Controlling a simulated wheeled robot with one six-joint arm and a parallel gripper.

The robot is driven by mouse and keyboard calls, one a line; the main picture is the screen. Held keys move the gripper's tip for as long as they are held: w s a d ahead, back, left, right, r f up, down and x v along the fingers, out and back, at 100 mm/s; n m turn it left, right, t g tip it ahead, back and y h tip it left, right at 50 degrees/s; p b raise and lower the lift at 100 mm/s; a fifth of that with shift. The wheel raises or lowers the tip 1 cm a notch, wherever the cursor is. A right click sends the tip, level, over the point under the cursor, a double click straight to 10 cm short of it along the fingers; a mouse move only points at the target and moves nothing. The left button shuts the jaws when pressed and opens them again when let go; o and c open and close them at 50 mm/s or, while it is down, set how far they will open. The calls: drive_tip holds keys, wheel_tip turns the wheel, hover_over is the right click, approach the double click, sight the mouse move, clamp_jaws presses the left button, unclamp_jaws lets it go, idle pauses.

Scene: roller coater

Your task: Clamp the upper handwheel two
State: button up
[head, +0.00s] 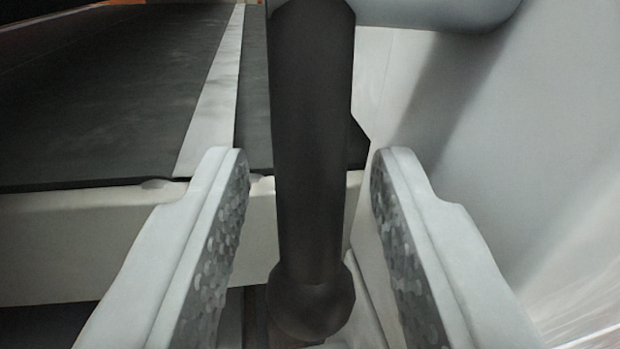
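A dark upright cylinder (312,130) with a rounded lower end stands in the middle of the head view. It looks like part of the upper handwheel, but the whole wheel is not in view, so I cannot be sure. My gripper (310,168) is open, with one pale finger to the left of the cylinder and one to the right. Clear gaps show on both sides, and neither finger's textured inner pad appears to touch it. How deep the cylinder lies between the fingers is hard to tell.
A grey rounded piece (435,10) crosses the top right, beside the cylinder's upper part. A dark flat surface (100,100) with a light stripe (214,90) lies at left, above a pale ledge (70,235). A smooth pale wall (530,130) stands close on the right.

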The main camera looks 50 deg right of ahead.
drive_tip(key=shift+c, duration=0.2)
clamp_jaws()
drive_tip(key=shift+s+a+y, duration=0.1)
drive_tip(key=shift+s+y, duration=0.1)
drive_tip(key=shift+y, duration=0.1)
drive_tip(key=shift+s+a+g+y, duration=0.25)
drive_tip(key=shift+s+g+y, duration=0.05)
drive_tip(key=shift+g+y, duration=0.45)
drive_tip(key=shift+s+a+r+n+g+y, duration=0.25)
drive_tip(key=shift+g+y, duration=0.2)
drive_tip(key=shift+g, duration=0.15)
drive_tip(key=shift+s+a+r+n+g+y, duration=0.1)
drive_tip(key=shift+s+r+n+g+y, duration=0.1)
drive_tip(key=shift+g+y, duration=0.3)
drive_tip(key=shift+s+a+r+g+y, duration=0.15)
drive_tip(key=shift+g+y, duration=0.15)
drive_tip(key=shift+g, duration=0.15)
